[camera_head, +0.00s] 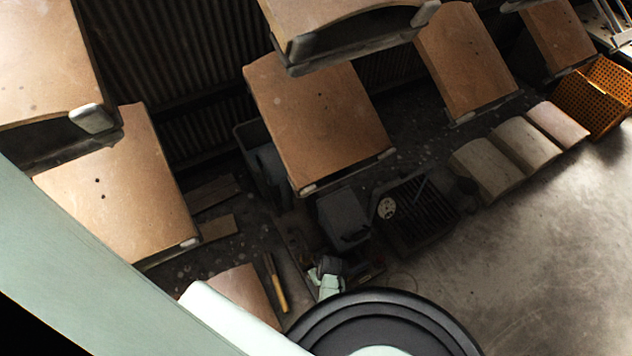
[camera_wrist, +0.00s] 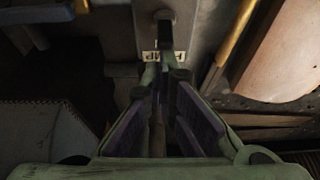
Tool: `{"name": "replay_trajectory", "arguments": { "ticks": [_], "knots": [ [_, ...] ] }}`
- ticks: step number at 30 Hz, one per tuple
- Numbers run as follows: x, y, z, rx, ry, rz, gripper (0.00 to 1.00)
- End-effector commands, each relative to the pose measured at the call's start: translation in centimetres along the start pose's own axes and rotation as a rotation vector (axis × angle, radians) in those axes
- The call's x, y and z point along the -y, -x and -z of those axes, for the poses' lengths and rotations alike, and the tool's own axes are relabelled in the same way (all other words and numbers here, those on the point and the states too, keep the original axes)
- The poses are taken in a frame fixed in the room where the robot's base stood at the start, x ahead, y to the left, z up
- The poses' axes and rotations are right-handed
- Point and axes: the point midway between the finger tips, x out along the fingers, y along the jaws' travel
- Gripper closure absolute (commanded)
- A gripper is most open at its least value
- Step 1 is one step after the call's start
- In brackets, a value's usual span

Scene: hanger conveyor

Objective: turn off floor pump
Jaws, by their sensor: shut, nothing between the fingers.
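In the wrist view a grey panel (camera_wrist: 195,25) carries a white label (camera_wrist: 150,56) that reads like "PUMP", partly covered by my fingertip. Above the label is a small dark switch or lever (camera_wrist: 162,16), and its lower part is close to or behind a fingertip. My gripper (camera_wrist: 165,77) is shut and empty, pointing at the panel just below the switch. I cannot tell whether it touches it. In the head view my gripper (camera_head: 328,268) is low near the floor, among the dark gear. The switch cannot be made out there.
Several tan boards (camera_head: 320,120) hang over the work area. A yellow-handled tool (camera_head: 276,285) is left of my gripper, with a grey box (camera_head: 343,218) and a dark crate (camera_head: 415,210) beyond it. An orange crate (camera_head: 595,95) stands far right. The right floor (camera_head: 520,270) is clear.

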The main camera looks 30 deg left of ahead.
Motion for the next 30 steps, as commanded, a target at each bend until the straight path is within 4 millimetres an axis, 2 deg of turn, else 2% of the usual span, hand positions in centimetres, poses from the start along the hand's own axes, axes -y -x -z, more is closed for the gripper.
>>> {"name": "replay_trajectory", "arguments": {
  "ticks": [2,11,21,30],
  "knots": [
    [0.0,0.6,-0.4,0.006,0.0,0.001,1.0],
    [0.0,0.4,-0.3,0.007,0.001,0.001,1.0],
    [0.0,1.9,0.2,0.007,0.001,0.001,1.0],
    [0.0,1.8,0.2,0.007,0.001,0.001,1.0]
  ]
}}
